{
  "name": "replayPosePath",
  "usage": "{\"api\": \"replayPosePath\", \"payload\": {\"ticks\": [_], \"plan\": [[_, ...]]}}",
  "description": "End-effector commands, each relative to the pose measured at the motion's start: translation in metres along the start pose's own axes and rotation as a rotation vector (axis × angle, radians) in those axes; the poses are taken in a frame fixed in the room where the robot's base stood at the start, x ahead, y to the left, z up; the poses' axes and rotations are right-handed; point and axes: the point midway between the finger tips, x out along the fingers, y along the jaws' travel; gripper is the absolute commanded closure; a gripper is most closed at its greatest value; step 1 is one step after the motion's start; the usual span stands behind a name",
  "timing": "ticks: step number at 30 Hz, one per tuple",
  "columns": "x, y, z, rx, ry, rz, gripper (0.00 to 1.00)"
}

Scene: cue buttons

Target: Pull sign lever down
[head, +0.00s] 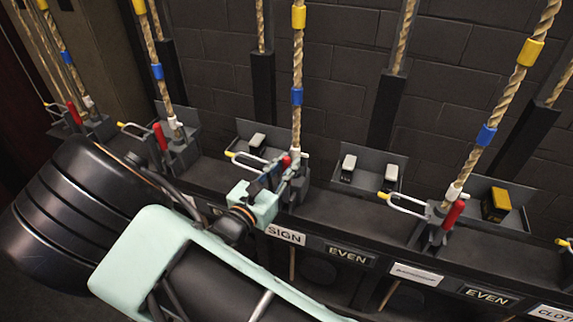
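The SIGN label (285,234) is a white plate on the front edge of the rail, in the middle of the head view. Above it, a rope runs down to a lock with a red lever (287,161), the sign lever. Only the upper end of this lever shows; the rest is hidden behind my gripper. My gripper (275,175), dark with a mint-green body behind it, is right at the lever from the front left. I cannot tell whether its fingers touch the lever, or whether they are open or shut.
Other rope locks with red levers stand to the right (453,213) and left (160,137). White metal loops stick out beside them. Grey trays (370,163) with small switches sit along the rail. A dark block wall (340,90) is behind. My arm covers the lower left.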

Motion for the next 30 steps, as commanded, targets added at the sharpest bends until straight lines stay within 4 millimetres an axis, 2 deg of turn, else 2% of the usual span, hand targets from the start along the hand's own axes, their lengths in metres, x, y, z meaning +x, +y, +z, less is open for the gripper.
{"api": "replayPosePath", "payload": {"ticks": [1, 4, 19, 30], "plan": [[0.000, 0.000, 0.000, 0.000, 0.000, 0.000, 0.91], [0.000, 0.000, 0.000, 0.000, 0.000, 0.000, 1.00], [-0.004, 0.000, -0.002, 0.003, -0.023, 0.001, 1.00], [-0.024, -0.008, -0.007, 0.029, -0.210, 0.000, 1.00]]}}
